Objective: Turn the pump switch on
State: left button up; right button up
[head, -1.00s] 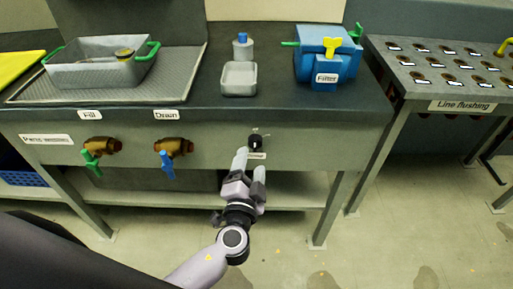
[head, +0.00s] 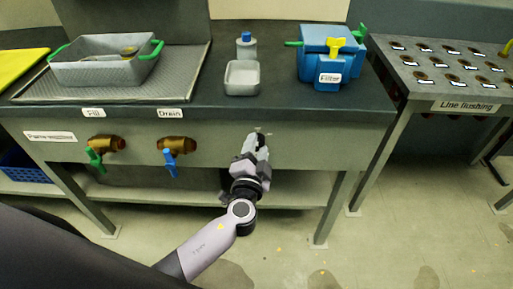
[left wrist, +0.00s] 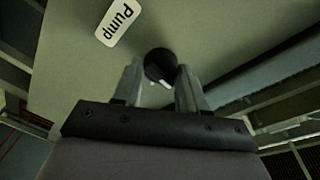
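The pump switch is a small black knob (left wrist: 160,65) with a pale mark, on the grey front panel of the bench. A white "Pump" label (left wrist: 118,22) is beside it in the left wrist view, rotated. My left gripper (left wrist: 160,77) has its two fingers on either side of the knob, closed in to about its width, and it appears shut on it. In the head view my left gripper (head: 257,146) reaches the panel and mostly covers the knob and its label. My right gripper is not in view.
Left of the switch are the fill valve with a green handle (head: 95,157) and the drain valve with a blue handle (head: 169,163). Above are a grey dish (head: 242,78) and the blue filter box (head: 322,70). A line-flushing table (head: 440,70) stands at right.

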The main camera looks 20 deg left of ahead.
pick_arm(q)
jog(key=shift+m, duration=0.3)
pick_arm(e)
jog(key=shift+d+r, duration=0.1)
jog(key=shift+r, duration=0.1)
pick_arm(q)
jog(key=shift+r+m+p, duration=0.1)
jog(key=shift+m+p, duration=0.25)
jog(key=shift+m, duration=0.55)
jog(key=m+p, duration=0.1)
jog(key=m, duration=0.1)
jog(key=shift+r+m+g, duration=0.1)
jog(key=shift+m+g, duration=0.2)
jog(key=shift+m+p, duration=0.6)
jog(key=shift+m, duration=0.6)
jog(key=shift+d+m+g+p, duration=0.1)
jog(key=shift+m+g+p, duration=0.35)
jog(key=shift+m, duration=0.55)
jog(key=shift+m+y+p, duration=0.3)
jog(key=shift+m+p, duration=0.05)
jog(key=shift+m, duration=0.45)
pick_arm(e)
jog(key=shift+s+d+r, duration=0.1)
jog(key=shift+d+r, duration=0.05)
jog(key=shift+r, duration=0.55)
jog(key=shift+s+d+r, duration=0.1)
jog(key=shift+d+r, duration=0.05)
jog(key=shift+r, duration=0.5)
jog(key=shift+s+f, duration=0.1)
